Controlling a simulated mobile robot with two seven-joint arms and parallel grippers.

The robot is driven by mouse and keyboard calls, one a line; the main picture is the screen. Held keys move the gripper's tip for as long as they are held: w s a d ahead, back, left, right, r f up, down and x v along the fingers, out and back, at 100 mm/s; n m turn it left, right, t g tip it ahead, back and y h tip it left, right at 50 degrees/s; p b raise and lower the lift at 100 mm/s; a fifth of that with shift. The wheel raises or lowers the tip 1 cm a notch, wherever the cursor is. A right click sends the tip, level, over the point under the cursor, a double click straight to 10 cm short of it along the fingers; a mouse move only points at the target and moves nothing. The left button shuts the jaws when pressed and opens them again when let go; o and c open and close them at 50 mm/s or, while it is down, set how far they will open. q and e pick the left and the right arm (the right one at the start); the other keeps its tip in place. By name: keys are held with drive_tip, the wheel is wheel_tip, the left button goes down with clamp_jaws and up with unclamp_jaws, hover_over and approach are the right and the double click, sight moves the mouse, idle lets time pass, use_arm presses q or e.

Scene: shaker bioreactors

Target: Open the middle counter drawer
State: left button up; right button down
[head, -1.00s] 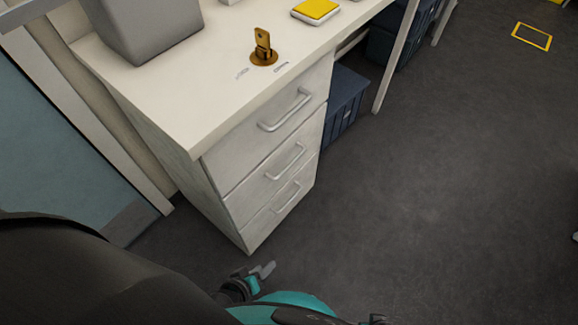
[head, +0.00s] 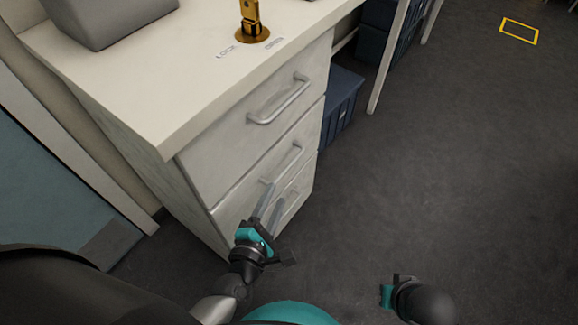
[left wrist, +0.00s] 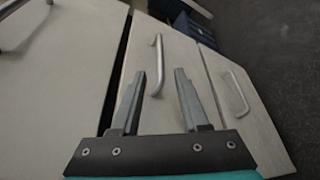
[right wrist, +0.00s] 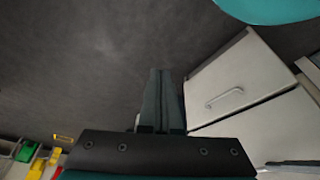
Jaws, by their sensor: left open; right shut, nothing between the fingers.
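The middle drawer (head: 308,140) is in the white counter unit in the head view and looks closed. Its bar handle (head: 283,164) also shows in the left wrist view (left wrist: 157,65). My left gripper (head: 272,192) is open in front of the lower drawers, its fingers pointing at the front. In the left wrist view the handle lies between the lines of its two fingers (left wrist: 160,74); whether it is within their reach is hard to tell. My right gripper (head: 388,295) is low at the right, away from the unit. In the right wrist view its fingers (right wrist: 160,72) are shut and empty.
The top drawer handle (head: 280,100) sticks out above, and the bottom drawer handle (left wrist: 237,92) is beside the middle one in the left wrist view. A brass switch (head: 251,25) and a grey box (head: 110,18) stand on the counter (head: 150,90). Floor at the right is clear.

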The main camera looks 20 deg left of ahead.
sight(289, 165)
use_arm(q)
drive_tip(key=b+x, duration=0.2)
drive_tip(key=x, duration=0.8)
drive_tip(key=shift+w+f+b, duration=0.15)
drive_tip(key=shift+w+b, duration=0.1)
drive_tip(key=shift+b, duration=0.05)
drive_tip(key=shift+w+f, duration=0.1)
drive_tip(key=shift+w, duration=0.55)
use_arm(e)
wheel_tip(289, 165, up, 6)
drive_tip(key=t, duration=0.1)
drive_tip(key=shift+w+r, duration=0.2)
drive_tip(key=shift+w, duration=0.2)
use_arm(q)
clamp_jaws()
